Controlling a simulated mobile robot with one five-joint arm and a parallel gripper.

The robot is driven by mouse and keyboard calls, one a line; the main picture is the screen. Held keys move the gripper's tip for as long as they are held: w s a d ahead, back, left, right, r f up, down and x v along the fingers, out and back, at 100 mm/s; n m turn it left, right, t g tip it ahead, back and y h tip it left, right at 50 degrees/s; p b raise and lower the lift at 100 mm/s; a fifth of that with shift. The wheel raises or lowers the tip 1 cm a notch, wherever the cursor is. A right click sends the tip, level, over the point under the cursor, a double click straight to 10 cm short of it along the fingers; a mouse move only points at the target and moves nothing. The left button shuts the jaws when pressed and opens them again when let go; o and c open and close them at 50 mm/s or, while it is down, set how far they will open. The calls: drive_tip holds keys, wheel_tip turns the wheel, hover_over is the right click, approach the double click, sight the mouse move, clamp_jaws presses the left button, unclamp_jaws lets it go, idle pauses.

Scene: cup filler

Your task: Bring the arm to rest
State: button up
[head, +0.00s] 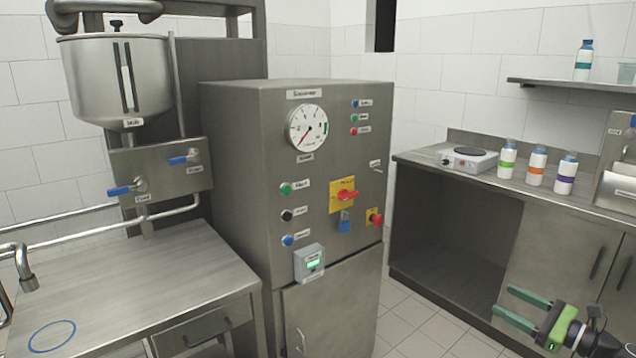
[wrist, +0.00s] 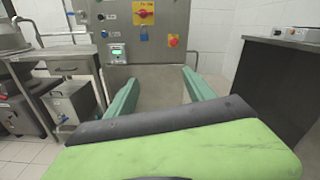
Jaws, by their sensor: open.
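My gripper (head: 520,310) is at the lower right of the head view, in front of the right-hand cabinet doors. Its two green fingers are spread apart with nothing between them. In the wrist view the gripper (wrist: 160,92) points toward the lower front of the steel control cabinet (wrist: 158,62), apart from it. The same control cabinet (head: 255,165) stands in the middle of the head view, with a gauge, buttons and a red-and-yellow switch. Most of my arm is outside the head view.
A hopper (head: 118,85) stands above a steel table (head: 130,285) at left. A right-hand counter (head: 480,178) holds a hotplate (head: 466,158) and three bottles with green (head: 507,158), orange (head: 536,166) and purple (head: 566,173) bands. Tiled floor (head: 410,325) is clear between.

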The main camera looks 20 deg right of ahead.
drive_tip(key=w+a+f+n+g+y, duration=0.2)
drive_tip(key=w+a+n+g+y, duration=0.15)
drive_tip(key=w+a, duration=1)
drive_tip(key=w+a+f+n+g+y, duration=0.1)
drive_tip(key=w+a+n+g+y, duration=0.3)
drive_tip(key=w+a, duration=0.9)
drive_tip(key=s+a+f+n+g+h, duration=0.1)
drive_tip(key=a+f+n+g, duration=0.25)
drive_tip(key=a, duration=0.75)
drive_tip(key=a+f+n+g+h, duration=0.1)
drive_tip(key=a+f+n+g, duration=0.3)
drive_tip(key=a, duration=0.6)
drive_tip(key=s+a+f+n+g, duration=0.1)
drive_tip(key=a+f+n, duration=0.1)
drive_tip(key=a+f, duration=0.65)
drive_tip(key=s+a+f+n+g+h, duration=0.2)
drive_tip(key=s+a+f+n+h, duration=0.1)
drive_tip(key=a+n+h, duration=0.3)
drive_tip(key=d+f+n+h, duration=0.2)
drive_tip(key=d+n+h, duration=0.2)
drive_tip(key=d+n, duration=0.5)
wheel_tip(320, 180, up, 24)
drive_tip(key=d+m+p, duration=0.1)
drive_tip(key=p, duration=2.3)
drive_tip(key=shift+r+t, duration=0.2)
drive_tip(key=shift+t, duration=0.1)
